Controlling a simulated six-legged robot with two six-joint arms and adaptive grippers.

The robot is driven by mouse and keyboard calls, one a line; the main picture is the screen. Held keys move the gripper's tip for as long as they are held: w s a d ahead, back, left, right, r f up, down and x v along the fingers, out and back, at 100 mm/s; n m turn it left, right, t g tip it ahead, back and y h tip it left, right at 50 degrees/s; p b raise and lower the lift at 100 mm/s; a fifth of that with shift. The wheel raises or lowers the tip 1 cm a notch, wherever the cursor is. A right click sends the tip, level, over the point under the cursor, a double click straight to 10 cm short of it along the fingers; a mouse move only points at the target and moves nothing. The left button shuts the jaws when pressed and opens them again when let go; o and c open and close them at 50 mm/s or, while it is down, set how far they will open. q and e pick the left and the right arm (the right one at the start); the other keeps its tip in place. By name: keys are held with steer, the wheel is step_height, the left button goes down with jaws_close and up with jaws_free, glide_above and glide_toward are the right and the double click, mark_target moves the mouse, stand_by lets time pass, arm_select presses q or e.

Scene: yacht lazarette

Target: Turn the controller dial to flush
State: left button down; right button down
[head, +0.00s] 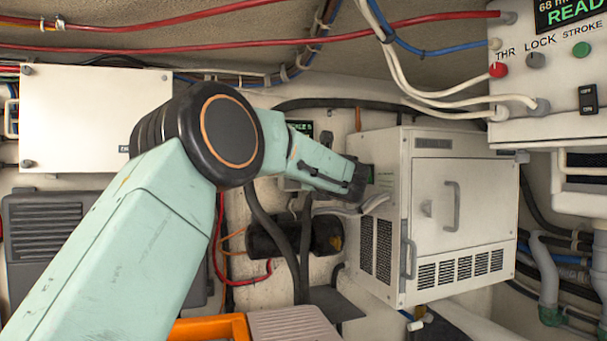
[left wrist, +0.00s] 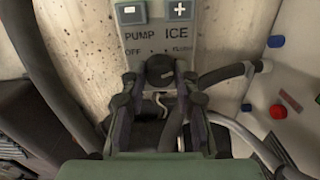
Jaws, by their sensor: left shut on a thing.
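The controller panel (left wrist: 160,38) shows in the left wrist view. It is pale grey with minus and plus buttons at the top, the words PUMP and ICE, and a lower row reading OFF at left and FLUSH at right. The black round dial (left wrist: 160,67) sits below these words. My left gripper (left wrist: 160,84) has a dark finger on each side of the dial and is shut on it. The dial's pointer mark cannot be made out. In the head view my left arm covers most of the controller, leaving a dark screen (head: 301,127) in sight. My right gripper is in neither view.
A white vented cabinet (head: 459,190) stands close to the right of my left arm. Grey hoses (left wrist: 228,75) run beside the gripper. A black cylinder (head: 266,240) and dark hoses lie below. A panel reading READY (head: 568,15) hangs at upper right.

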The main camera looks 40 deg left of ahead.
arm_select(q)
steer(key=shift+f, duration=0.5)
steer(key=c, duration=1.4)
jaws_free()
steer(key=o, duration=0.4)
steer(key=shift+d+r, duration=0.1)
steer(key=shift+r, duration=0.25)
steer(key=v, duration=1.2)
steer(key=shift+f, duration=0.1)
